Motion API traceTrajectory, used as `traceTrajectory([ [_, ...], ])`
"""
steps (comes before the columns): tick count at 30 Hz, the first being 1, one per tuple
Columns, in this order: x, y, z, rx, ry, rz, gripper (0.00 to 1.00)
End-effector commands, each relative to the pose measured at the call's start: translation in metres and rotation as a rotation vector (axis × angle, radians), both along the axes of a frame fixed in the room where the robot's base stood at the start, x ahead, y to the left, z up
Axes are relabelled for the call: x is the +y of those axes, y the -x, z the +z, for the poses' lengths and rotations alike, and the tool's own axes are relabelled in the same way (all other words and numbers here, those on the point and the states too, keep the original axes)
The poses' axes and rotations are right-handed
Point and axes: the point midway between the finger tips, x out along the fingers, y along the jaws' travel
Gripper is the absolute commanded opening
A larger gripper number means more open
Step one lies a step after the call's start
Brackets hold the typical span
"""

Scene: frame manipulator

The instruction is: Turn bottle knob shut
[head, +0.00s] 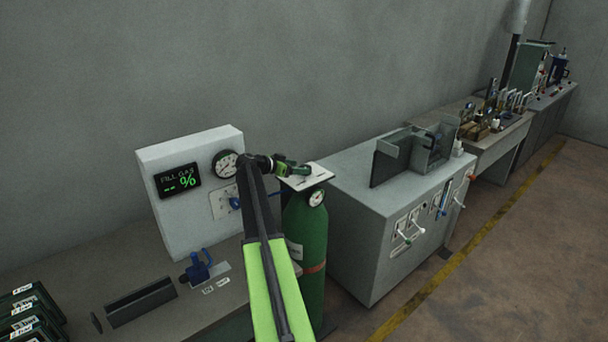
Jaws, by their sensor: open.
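The bottle is a tall green gas cylinder (314,240) standing upright between the left bench and the grey cabinet. A round gauge (316,197) sits near its top, and a white plate (318,178) lies over it. My gripper (299,170) is just above this plate, at the end of my arm, and is open. The bottle's knob cannot be told apart from the gripper at this size. Whether the fingers touch it is unclear. My arm hides the cylinder's left side.
A white panel (175,220) with a "FILL GAS" display (178,181), a dial (225,163) and a blue knob (235,203) stands left. A blue fitting (198,266) sits on the bench. A grey cabinet (365,235) stands close right. The floor (500,270) at right is clear.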

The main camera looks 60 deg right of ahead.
Motion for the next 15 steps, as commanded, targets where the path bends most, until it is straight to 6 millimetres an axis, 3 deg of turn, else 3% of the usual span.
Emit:
traceTrajectory([
  [6, -0.033, 0.01, -0.016, -0.001, 0.0, 0.0, 0.69],
  [15, -0.04, 0.013, -0.017, 0.001, 0.0, 0.001, 0.69],
])
